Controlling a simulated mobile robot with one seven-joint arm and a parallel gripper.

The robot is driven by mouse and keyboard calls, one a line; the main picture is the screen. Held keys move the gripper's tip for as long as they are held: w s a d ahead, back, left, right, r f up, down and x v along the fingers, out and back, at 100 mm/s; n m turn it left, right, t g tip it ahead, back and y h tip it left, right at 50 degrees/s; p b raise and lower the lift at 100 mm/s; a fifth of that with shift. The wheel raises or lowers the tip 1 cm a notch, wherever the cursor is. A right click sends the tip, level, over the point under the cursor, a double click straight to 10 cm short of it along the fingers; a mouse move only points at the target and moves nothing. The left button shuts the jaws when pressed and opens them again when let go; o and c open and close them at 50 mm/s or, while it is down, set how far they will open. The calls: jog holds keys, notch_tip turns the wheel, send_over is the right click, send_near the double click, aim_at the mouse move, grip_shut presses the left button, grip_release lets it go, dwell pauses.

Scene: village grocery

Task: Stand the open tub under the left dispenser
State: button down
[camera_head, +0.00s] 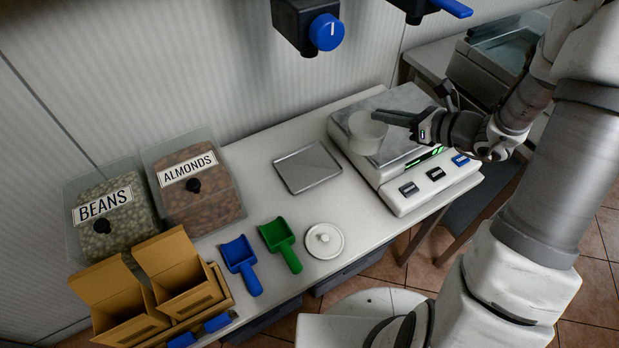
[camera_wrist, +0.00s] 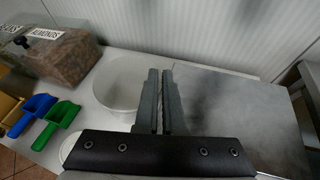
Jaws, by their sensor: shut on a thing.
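The open tub (camera_head: 362,140) is a pale, translucent round cup, over the left part of the scale plate in the head view. My gripper (camera_head: 378,117) is shut on its right rim. In the wrist view the tub (camera_wrist: 118,88) is upright beside the nearly closed fingers (camera_wrist: 160,90); whether it touches the plate I cannot tell. The left dispenser (camera_head: 296,20) is a dark box on the wall with a blue knob, left of the tub.
The scale (camera_head: 405,195) has a green display. A second dispenser knob (camera_head: 452,8) is at the top. A white lid (camera_head: 324,241), green scoop (camera_head: 281,242) and blue scoop (camera_head: 241,262) lie on the table. Bins of almonds (camera_head: 197,205) and beans (camera_head: 125,240) stand left, with cardboard boxes (camera_head: 125,315) in front.

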aim_at(363, 135)
jog(key=shift+t, duration=0.3)
jog(key=f+b, duration=0.1)
jog(key=b, duration=0.1)
jog(key=a+f+b, duration=0.1)
jog(key=f+b, duration=0.1)
jog(key=b, duration=0.1)
jog(key=s+f+b, duration=0.1)
jog(key=b, duration=0.1)
jog(key=shift+a+f, duration=0.2)
jog(key=shift+a, duration=0.15)
jog(key=b, duration=0.1)
jog(key=f+b, duration=0.1)
jog(key=b, duration=0.1)
jog(key=shift+s+a+m+h, duration=0.2)
jog(key=shift+a+m+h, duration=0.2)
jog(key=w+a+f+b, duration=0.1)
jog(key=a+f+b, duration=0.1)
jog(key=a+f, duration=0.1)
jog(key=w+a+f+b, duration=0.2)
jog(key=a+f, duration=0.2)
jog(key=w+a+f+b, duration=0.2)
jog(key=a+f, duration=0.1)
jog(key=f, duration=0.1)
jog(key=shift+w+a, duration=0.1)
jog(key=shift+a, duration=0.05)
jog(key=shift+r, duration=0.15)
jog(key=c, duration=1.5)
grip_release()
jog(key=shift+f, duration=0.2)
jog(key=o, duration=0.5)
